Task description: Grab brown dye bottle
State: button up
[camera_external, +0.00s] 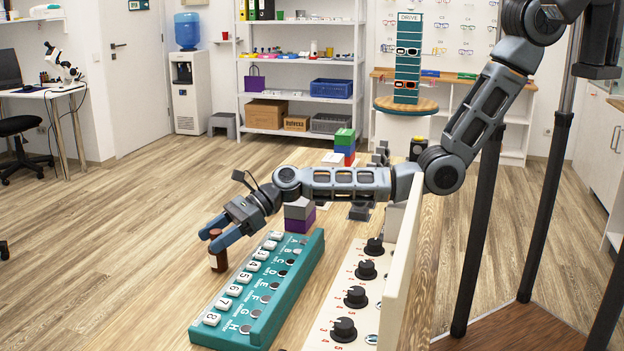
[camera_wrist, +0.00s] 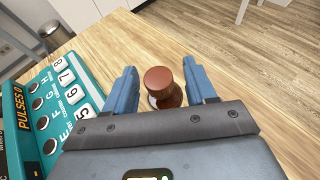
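The brown dye bottle (camera_external: 219,262) stands upright on the wooden table, just left of the teal keyed panel (camera_external: 283,306). In the wrist view the bottle (camera_wrist: 163,80) shows a round reddish-brown top and a narrower neck; its lower part is partly hidden by my gripper body. My gripper (camera_external: 208,242) reaches down to it with its two blue fingers apart, one on each side of the bottle. In the wrist view my gripper (camera_wrist: 160,68) shows a gap at the left finger and a smaller one at the right, where contact is hard to judge.
The teal panel (camera_wrist: 62,117), with white numbered keys, lies close beside my gripper. A cream panel with black knobs (camera_external: 344,328) and an upright board (camera_external: 406,262) stand right of it. Grey and purple blocks (camera_external: 299,215) sit behind. The table beyond the bottle is clear.

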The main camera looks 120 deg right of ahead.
grip_shut()
dwell(0.3)
